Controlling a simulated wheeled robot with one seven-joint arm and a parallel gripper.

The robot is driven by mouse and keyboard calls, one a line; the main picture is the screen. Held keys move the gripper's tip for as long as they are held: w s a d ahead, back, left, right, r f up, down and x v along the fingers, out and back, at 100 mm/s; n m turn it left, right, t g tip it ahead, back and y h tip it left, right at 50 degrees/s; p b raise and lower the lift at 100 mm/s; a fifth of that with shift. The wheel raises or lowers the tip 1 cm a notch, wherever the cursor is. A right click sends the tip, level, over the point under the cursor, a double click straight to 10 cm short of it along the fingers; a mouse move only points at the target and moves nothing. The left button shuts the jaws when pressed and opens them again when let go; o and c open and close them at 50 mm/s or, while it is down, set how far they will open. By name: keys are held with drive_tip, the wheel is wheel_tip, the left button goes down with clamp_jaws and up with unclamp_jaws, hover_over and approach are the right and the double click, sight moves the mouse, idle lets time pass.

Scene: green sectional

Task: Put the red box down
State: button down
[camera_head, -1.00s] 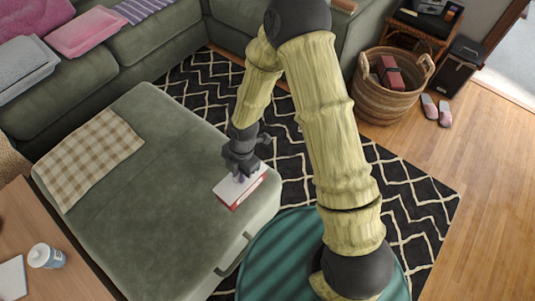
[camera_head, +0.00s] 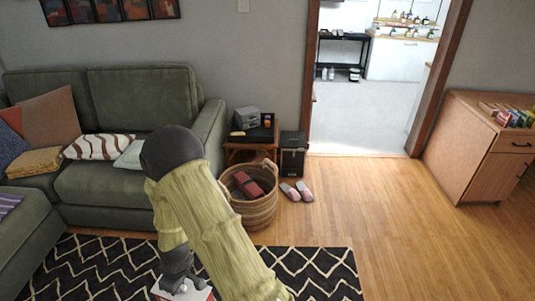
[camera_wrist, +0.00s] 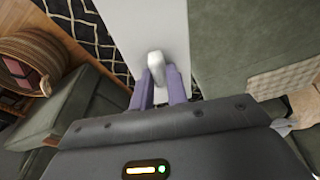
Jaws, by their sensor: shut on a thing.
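The red box (camera_head: 182,291) shows at the bottom edge of the head view, with a white top and a red side, partly cut off by the frame. My gripper (camera_head: 176,279) is over its top. In the wrist view, the purple fingers of my gripper (camera_wrist: 161,84) are closed on a pale, knob-like part on the white top of the box (camera_wrist: 135,30). What lies directly under the box cannot be told.
A patterned rug (camera_head: 90,270) covers the floor in front of the green sofa (camera_head: 150,100). A woven basket (camera_head: 255,210) holds a dark red item. Pink slippers (camera_head: 297,191) lie beside it. Wooden floor to the right is clear, up to a wooden cabinet (camera_head: 470,145).

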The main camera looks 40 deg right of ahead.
drive_tip(key=w+d+r+m+h+p, duration=0.1)
drive_tip(key=w+d+r+m+p, duration=0.1)
drive_tip(key=d+r+m, duration=0.3)
drive_tip(key=shift+w+d+r+m+p, duration=0.2)
drive_tip(key=shift+d+r+m+p, duration=0.2)
drive_tip(key=shift+d+m+p, duration=0.5)
